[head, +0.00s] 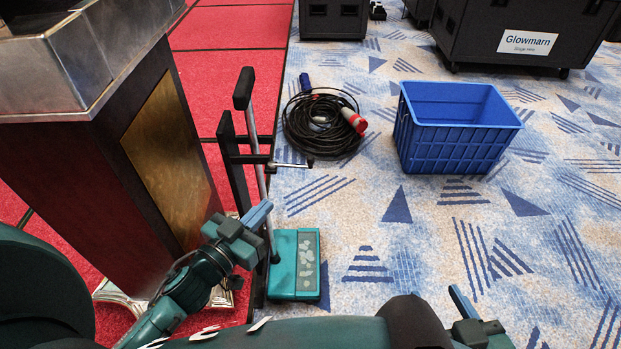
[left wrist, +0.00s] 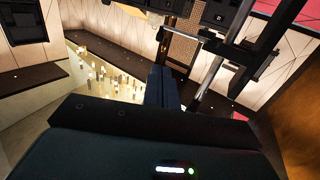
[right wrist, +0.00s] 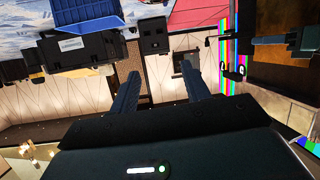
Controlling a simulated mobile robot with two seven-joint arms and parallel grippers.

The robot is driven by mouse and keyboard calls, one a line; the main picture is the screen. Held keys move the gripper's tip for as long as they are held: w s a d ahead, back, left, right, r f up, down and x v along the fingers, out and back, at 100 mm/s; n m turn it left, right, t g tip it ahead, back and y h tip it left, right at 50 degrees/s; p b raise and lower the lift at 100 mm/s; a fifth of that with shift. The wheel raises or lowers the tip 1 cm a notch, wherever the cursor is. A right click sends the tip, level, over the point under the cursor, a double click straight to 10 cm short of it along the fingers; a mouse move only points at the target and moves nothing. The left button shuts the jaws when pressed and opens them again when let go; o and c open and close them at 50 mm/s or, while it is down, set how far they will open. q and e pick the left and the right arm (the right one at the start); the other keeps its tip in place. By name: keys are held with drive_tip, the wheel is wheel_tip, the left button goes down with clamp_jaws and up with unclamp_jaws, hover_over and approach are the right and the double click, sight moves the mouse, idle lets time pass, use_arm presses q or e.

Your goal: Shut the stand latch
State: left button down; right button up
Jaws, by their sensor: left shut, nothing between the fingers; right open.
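A black upright stand (head: 232,165) rises at the edge of the red floor, left of centre in the head view. A short bar with a small dark end piece (head: 309,163) sticks out from it to the right; this looks like the latch, but I cannot tell its state. My left gripper (head: 260,213) is shut and empty, below the bar and close to a silver pole. The left wrist view shows its closed fingers (left wrist: 160,86), with the black frame and bar (left wrist: 212,44) beyond them. My right gripper (head: 470,310) is open and empty at the bottom of the head view, away from the stand.
A silver pole with a black grip (head: 243,88) leads down to a teal box (head: 306,262) beside the stand. A lectern (head: 165,150) stands close on the left. A coiled black cable (head: 300,125), a blue crate (head: 460,149) and black cases lie further back. Carpet at right is clear.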

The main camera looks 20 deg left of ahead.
idle(0.4)
use_arm(q)
drive_tip(key=b, duration=0.2)
approach(309, 162)
drive_tip(key=x, duration=0.5)
drive_tip(key=shift+w, duration=0.25)
drive_tip(key=shift+w+d, duration=0.2)
drive_tip(key=shift+w, duration=0.5)
use_arm(e)
drive_tip(key=shift+w+a+f+n+t+y, duration=0.2)
drive_tip(key=shift+w+n+t+y, duration=0.1)
drive_tip(key=shift+t, duration=0.5)
drive_tip(key=shift+r, duration=0.2)
